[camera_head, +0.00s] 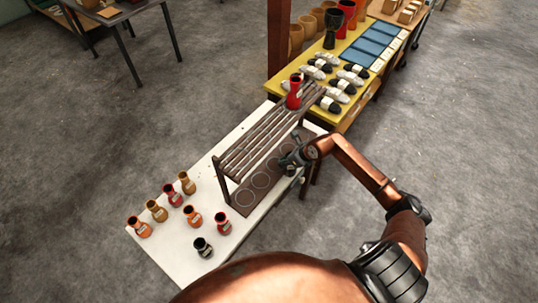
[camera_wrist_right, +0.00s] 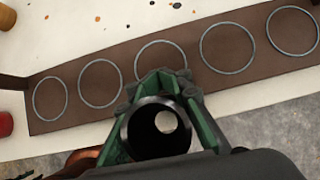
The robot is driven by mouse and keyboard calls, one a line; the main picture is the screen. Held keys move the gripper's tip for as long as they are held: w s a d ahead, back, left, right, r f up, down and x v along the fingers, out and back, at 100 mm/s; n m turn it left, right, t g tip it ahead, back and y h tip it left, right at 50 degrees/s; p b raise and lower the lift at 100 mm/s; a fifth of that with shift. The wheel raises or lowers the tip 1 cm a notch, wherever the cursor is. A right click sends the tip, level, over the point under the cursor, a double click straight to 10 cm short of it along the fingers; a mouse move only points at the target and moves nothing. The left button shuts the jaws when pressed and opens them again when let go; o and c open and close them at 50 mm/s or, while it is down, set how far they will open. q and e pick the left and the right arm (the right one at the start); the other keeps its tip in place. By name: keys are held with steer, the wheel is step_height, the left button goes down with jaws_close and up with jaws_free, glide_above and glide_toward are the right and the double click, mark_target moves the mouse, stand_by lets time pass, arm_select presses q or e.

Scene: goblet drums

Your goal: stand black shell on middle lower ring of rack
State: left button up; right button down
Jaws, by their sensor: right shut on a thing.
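My right gripper (camera_head: 291,161) is shut on a black shell, seen in the right wrist view (camera_wrist_right: 158,132) with its round open mouth toward the camera. The rack (camera_head: 250,142) stands on the white table, with a slatted upper shelf and a brown lower board (camera_wrist_right: 110,58) bearing a row of grey rings. In the right wrist view the shell and fingers cover the near edge of the middle ring (camera_wrist_right: 136,58). I cannot tell whether the shell touches the board. Another black shell (camera_head: 203,248) stands at the near end of the table. My left gripper is out of view.
A red shell (camera_head: 294,94) stands on the upper shelf's far end. Several orange, tan and red shells (camera_head: 156,211) stand on the white table (camera_head: 178,254) left of the rack. A yellow table (camera_head: 284,78) with wrapped bundles adjoins behind. The visible rings look empty.

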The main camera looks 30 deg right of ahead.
steer(key=w, duration=0.1)
steer(key=w+a, duration=0.1)
steer(key=w, duration=0.2)
steer(key=shift+a, duration=0.35)
steer(key=w, duration=0.1)
steer(key=w+a, duration=0.1)
steer(key=shift+w, duration=0.35)
steer(key=shift+x, duration=0.75)
steer(key=shift+s+d+f, duration=0.1)
steer(key=shift+s+f, duration=0.05)
steer(key=shift+s, duration=0.05)
steer(key=shift+f, duration=0.1)
steer(key=c, duration=1.7)
jaws_free()
steer(key=shift+c, duration=0.2)
